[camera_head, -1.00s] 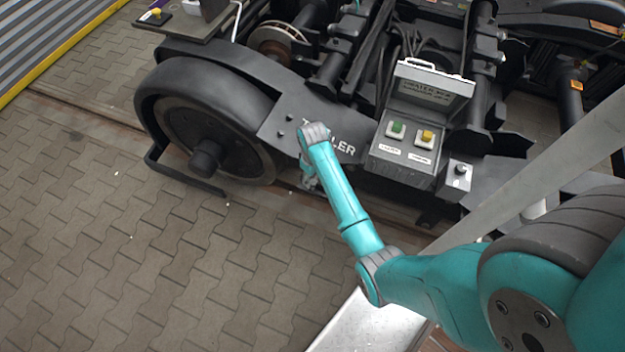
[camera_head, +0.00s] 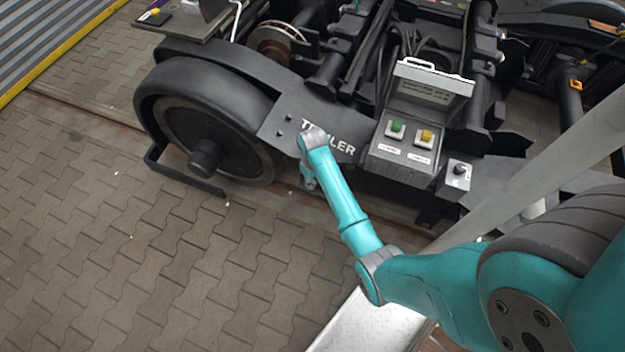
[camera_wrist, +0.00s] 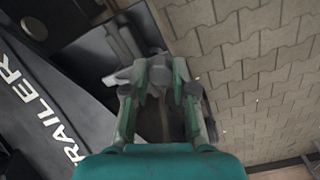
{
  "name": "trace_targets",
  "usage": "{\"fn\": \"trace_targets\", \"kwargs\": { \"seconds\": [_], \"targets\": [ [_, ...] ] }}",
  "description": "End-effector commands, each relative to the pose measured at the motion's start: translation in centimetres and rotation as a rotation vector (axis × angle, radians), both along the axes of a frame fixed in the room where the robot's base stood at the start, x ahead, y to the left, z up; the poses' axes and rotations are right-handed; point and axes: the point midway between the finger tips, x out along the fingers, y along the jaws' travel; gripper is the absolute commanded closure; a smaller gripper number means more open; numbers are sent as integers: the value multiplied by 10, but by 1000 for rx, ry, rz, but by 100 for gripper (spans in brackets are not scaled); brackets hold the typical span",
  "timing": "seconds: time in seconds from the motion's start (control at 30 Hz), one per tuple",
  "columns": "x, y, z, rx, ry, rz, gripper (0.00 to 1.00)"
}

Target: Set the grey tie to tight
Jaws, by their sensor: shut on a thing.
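My gripper (camera_wrist: 160,78) reaches down beside the dark bogie frame in the wrist view. Its green and grey fingers are close around a light grey piece (camera_wrist: 124,77), which appears to be the grey tie. The fingers hide much of it, so I cannot read its tight or loose position. In the head view my gripper (camera_head: 309,182) is small and partly hidden under my wrist, at the lower edge of the frame just right of the wheel.
The black bogie wheel (camera_head: 207,140) with its low guard bar stands left of my gripper. A grey control box (camera_head: 405,152) with green and yellow buttons and a small switch box (camera_head: 456,178) stand to the right. Open paving (camera_head: 130,270) lies in front.

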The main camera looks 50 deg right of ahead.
Motion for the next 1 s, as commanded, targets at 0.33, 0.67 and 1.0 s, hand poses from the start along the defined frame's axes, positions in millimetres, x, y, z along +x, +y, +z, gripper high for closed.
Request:
{"fn": "trace_targets", "kwargs": {
  "seconds": [0.33,0.67,1.0],
  "targets": [
    [-12,33,0,1,0,2,100],
    [-13,34,-1,5,3,2,49],
    [-12,32,1,1,1,1,48]
  ]
}}
